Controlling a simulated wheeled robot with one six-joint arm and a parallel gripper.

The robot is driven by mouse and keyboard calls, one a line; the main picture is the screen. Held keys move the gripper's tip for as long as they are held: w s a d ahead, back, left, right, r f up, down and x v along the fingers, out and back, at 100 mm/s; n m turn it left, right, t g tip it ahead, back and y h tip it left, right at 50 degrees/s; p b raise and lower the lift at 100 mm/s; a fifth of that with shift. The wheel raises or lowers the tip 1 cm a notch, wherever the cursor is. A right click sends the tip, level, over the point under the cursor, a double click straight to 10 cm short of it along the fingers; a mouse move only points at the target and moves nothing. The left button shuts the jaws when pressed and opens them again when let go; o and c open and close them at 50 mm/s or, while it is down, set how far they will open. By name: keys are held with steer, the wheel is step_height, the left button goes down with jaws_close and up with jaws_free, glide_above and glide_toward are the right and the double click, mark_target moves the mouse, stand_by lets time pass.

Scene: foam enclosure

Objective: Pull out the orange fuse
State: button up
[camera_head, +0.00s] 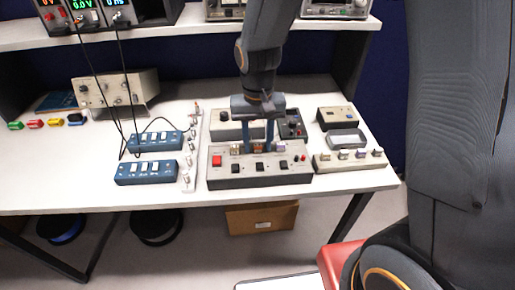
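A grey fuse box (260,176) with a red button and several dark switches stands near the front edge of the white bench. A row of small fuses runs along its top. A small orange-brown fuse (259,148) is in the middle of that row and looks like the orange one; it is too small to see well. My gripper (258,150) points down from above, with its two blue-grey fingers apart on either side of this fuse. Whether the fingers touch it cannot be told. The fingers partly hide the neighbouring fuses.
Blue switch boxes (147,172) and a white strip with knobs (190,160) are left of the fuse box. A beige panel with knobs (350,160) and a grey meter box (338,118) are on the right. Black cables (122,80) hang from the shelf at left.

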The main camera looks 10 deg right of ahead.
mark_target(258, 145)
jaws_close()
stand_by(0.3)
steer(key=shift+r+p, duration=2.7)
steer(key=shift+r, duration=0.3)
